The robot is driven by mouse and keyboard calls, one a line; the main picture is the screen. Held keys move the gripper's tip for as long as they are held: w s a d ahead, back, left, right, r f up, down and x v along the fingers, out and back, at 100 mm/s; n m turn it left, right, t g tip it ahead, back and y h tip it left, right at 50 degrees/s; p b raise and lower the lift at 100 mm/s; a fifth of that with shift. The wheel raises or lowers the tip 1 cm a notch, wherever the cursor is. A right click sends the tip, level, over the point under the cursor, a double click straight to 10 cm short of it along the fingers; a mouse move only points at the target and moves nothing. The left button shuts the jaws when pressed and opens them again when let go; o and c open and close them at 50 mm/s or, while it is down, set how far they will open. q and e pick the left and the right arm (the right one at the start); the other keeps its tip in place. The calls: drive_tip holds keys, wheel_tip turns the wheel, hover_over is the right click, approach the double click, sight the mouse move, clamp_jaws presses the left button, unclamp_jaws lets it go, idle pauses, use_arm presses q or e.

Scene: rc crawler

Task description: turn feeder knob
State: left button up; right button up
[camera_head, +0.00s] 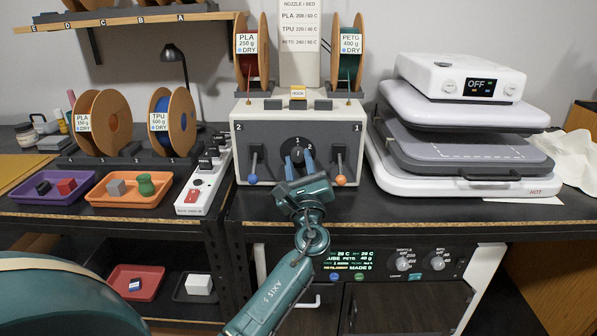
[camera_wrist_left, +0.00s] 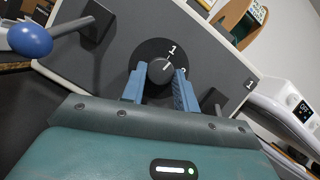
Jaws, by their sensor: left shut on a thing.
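The feeder knob (camera_head: 297,151) is a dark round knob on a black dial on the grey front of the feeder box (camera_head: 260,179). It also shows in the left wrist view (camera_wrist_left: 159,71), where its white line points towards the "1" mark. My left gripper (camera_head: 299,160) reaches up from below. Its blue fingers are on both sides of the knob, shut on it; they show in the left wrist view too (camera_wrist_left: 159,84). The knob's lower part is partly hidden. My right gripper is not in view.
Levers with a blue ball (camera_head: 253,179) and an orange ball (camera_head: 341,180) flank the knob closely. Red (camera_head: 253,60) and green (camera_head: 347,62) filament spools stand above the box. A power strip (camera_head: 203,185) lies left, and a heated press (camera_head: 455,150) stands right.

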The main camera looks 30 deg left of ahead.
use_arm(q)
drive_tip(key=shift+n+g+b, duration=0.35)
drive_tip(key=shift+n+g, duration=0.05)
drive_tip(key=shift+n, duration=0.5)
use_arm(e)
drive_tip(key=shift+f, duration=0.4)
use_arm(q)
drive_tip(key=shift+n+y, duration=0.3)
drive_tip(key=o, duration=1)
drive_tip(key=shift+c, duration=0.2)
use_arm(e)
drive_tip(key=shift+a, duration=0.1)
use_arm(q)
drive_tip(key=shift+d, duration=0.1)
drive_tip(key=b+v, duration=0.2)
drive_tip(key=v, duration=1.1)
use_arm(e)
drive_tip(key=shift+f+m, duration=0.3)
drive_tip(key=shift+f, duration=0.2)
use_arm(q)
drive_tip(key=shift+s+d, duration=0.1)
